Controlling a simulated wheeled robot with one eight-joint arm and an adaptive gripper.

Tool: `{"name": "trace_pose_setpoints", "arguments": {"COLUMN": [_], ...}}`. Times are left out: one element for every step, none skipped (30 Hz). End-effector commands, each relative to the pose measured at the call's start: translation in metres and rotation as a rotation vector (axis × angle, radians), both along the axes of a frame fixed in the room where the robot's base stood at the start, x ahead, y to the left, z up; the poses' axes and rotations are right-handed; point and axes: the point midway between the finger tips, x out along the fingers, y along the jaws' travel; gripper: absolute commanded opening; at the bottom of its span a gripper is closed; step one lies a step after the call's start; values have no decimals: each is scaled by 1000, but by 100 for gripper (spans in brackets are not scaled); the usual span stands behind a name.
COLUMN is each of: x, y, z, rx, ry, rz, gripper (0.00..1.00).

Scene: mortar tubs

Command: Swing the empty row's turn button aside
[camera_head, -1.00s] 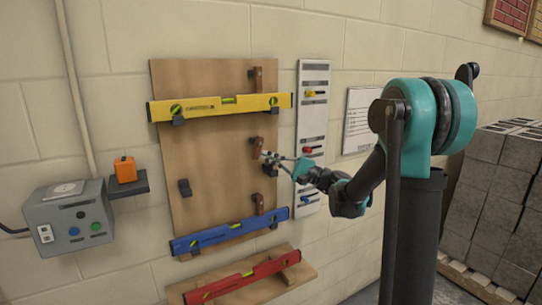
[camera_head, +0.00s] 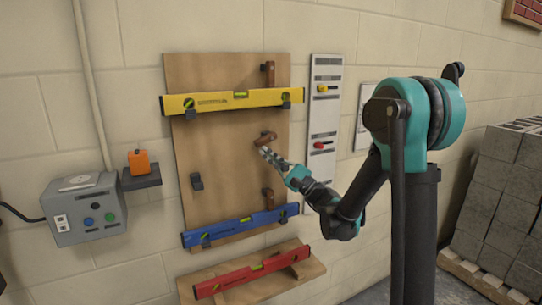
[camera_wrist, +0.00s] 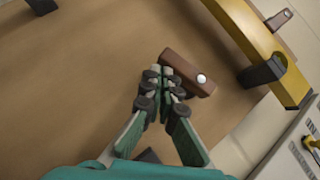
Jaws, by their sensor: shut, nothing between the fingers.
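The empty middle row's turn button (camera_head: 265,138) is a short brown wooden bar on the board (camera_head: 225,150). It lies tilted, closer to level than upright. The wrist view shows the turn button (camera_wrist: 183,70) with a white pivot near one end. My gripper (camera_head: 264,150) is shut and empty, just below the button. In the wrist view, my gripper's fingertips (camera_wrist: 160,72) are at the button's free end and seem to touch it. The row's left hook (camera_head: 197,181) is bare. Its right hook is hidden behind my gripper in the head view.
A yellow level (camera_head: 235,101) hangs above and a blue level (camera_head: 240,225) below, each with an upright turn button. A red level (camera_head: 250,274) lies on the lower ledge. A strip with colored knobs (camera_head: 323,130) is right of the board. A grey control box (camera_head: 85,208) is left.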

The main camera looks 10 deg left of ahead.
Motion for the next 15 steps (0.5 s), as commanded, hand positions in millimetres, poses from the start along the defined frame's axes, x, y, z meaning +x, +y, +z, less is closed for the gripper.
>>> {"name": "trace_pose_setpoints", "arguments": {"x": [-1,-2,-2,-3,-3,-4,-4,-4,-5,-5,-5,-5,-5,-5,-6], "y": [2,2,3,4,5,5,6,6,7,7,8,8,8,8,9], "z": [1,1,2,3,3,3,4,4,5,5,5,5,6,6,6], "rx": [0,0,0,-1,-1,-1,-1,-1,-1,-1,-1,-1,-1,-1,-1], "ry": [-1,-1,-1,-1,-1,-1,-1,-1,-1,-1,-1,-1,-1,-1,-1], "rz": [1,1,1,1,1,1,1,1,1,1,1,1,1,0,0], "gripper": [0,0,0,0,0,0,0,0,0,0,0,0,0,0,0]}}
